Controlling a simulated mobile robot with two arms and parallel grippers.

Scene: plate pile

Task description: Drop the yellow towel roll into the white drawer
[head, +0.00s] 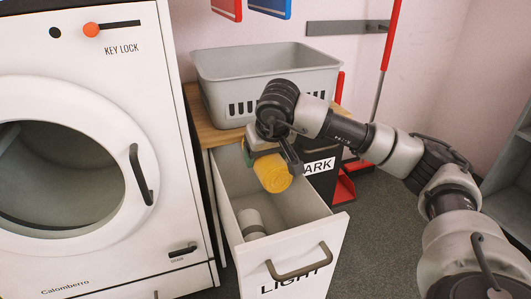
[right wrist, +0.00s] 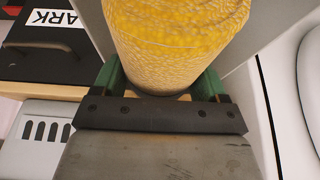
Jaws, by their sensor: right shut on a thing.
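The yellow towel roll (head: 272,174) is held by my right gripper (head: 279,155) above the open white drawer (head: 307,250) labelled LIGHT. In the right wrist view the roll (right wrist: 178,42) sits between the two green-padded fingers of the gripper (right wrist: 164,85). A white roll (head: 250,222) lies inside the drawer toward the front left. The drawer floor under the yellow roll is partly hidden by the roll and gripper. My left gripper is not in view.
A grey basket (head: 265,75) stands on the wooden top behind the drawer. A black drawer labelled DARK (head: 322,180) is to the right. Grey floor (head: 385,235) is clear at the right.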

